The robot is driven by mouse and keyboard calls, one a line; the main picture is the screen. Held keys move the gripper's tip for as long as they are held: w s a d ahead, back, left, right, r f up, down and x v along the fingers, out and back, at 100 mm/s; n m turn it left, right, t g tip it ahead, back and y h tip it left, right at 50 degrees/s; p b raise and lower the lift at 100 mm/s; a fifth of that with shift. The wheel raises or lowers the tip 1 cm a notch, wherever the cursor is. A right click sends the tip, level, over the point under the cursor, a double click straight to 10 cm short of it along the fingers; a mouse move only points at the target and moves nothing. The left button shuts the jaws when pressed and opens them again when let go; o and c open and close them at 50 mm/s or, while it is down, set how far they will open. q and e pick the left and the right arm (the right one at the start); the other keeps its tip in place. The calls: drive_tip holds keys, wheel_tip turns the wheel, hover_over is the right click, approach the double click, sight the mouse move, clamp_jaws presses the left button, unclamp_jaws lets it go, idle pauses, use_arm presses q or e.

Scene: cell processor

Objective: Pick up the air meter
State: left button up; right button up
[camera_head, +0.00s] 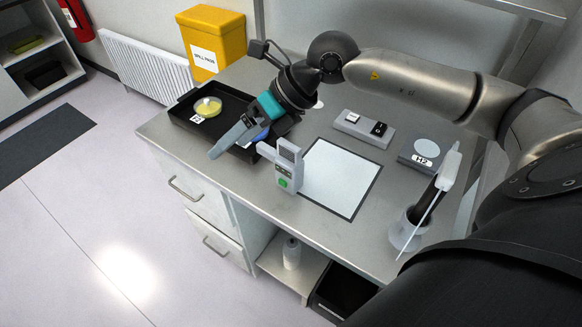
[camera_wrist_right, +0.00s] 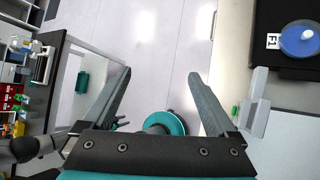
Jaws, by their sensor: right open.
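The air meter (camera_head: 285,172) is a light grey handheld device with a green button. It stands upright on the steel bench near its front edge, left of a white mat. My right gripper (camera_head: 235,140) is open and empty, just left of the air meter and apart from it, over the right part of the black tray. In the right wrist view the air meter (camera_wrist_right: 256,105) is at the right, outside the open fingers (camera_wrist_right: 160,80). Only floor shows between the fingertips. My left gripper is not in view.
The black tray (camera_head: 178,114) holds a yellow dish (camera_head: 208,106); a blue dish (camera_wrist_right: 299,38) shows in the wrist view. The dark-bordered white mat (camera_head: 340,177), a switch box (camera_head: 363,128), an H2-labelled block (camera_head: 421,157) and a beaker (camera_head: 404,235) stand to the right.

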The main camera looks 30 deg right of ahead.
drive_tip(key=d+h, duration=0.6)
drive_tip(key=d, duration=0.7)
drive_tip(key=p, duration=0.1)
approach(287, 154)
drive_tip(key=w+f, duration=0.2)
drive_tip(key=f, duration=0.1)
drive_tip(key=w+f, duration=0.2)
drive_tip(key=shift+a, duration=0.4)
drive_tip(key=f, duration=0.4)
drive_tip(key=shift+w+f+p, duration=0.25)
drive_tip(key=shift+p, duration=0.1)
drive_tip(key=shift+w+f, duration=0.25)
drive_tip(key=shift+f, duration=0.35)
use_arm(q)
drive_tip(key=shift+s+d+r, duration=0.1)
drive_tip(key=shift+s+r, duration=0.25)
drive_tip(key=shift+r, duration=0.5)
use_arm(e)
clamp_jaws()
